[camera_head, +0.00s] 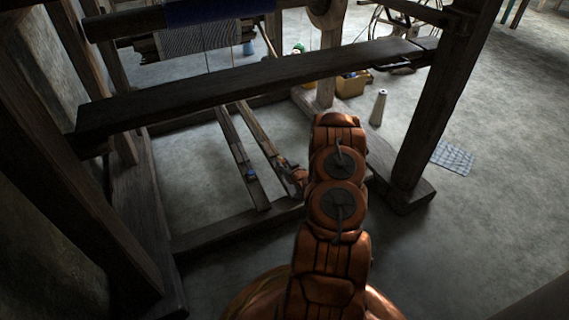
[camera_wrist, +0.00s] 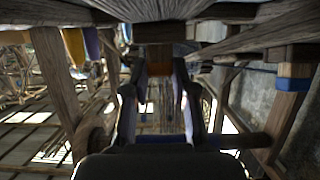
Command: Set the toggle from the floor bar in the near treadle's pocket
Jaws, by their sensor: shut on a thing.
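Two long wooden treadles lie under the loom in the head view: the left treadle (camera_head: 238,155) and the right treadle (camera_head: 258,133). A small blue piece (camera_head: 251,174) is on the left treadle; a blue band (camera_wrist: 293,83) shows at the right of the wrist view. My gripper (camera_head: 292,172) is low at the front end of the right treadle, partly hidden by my arm. In the wrist view my gripper (camera_wrist: 158,88) is closed around a small dark wooden piece (camera_wrist: 158,58), probably the toggle. I cannot make out the pocket or whether the piece touches it.
A thick beam (camera_head: 250,88) crosses above the treadles. The floor bar (camera_head: 235,229) runs below their front ends. A loom post (camera_head: 432,110) stands to the right.

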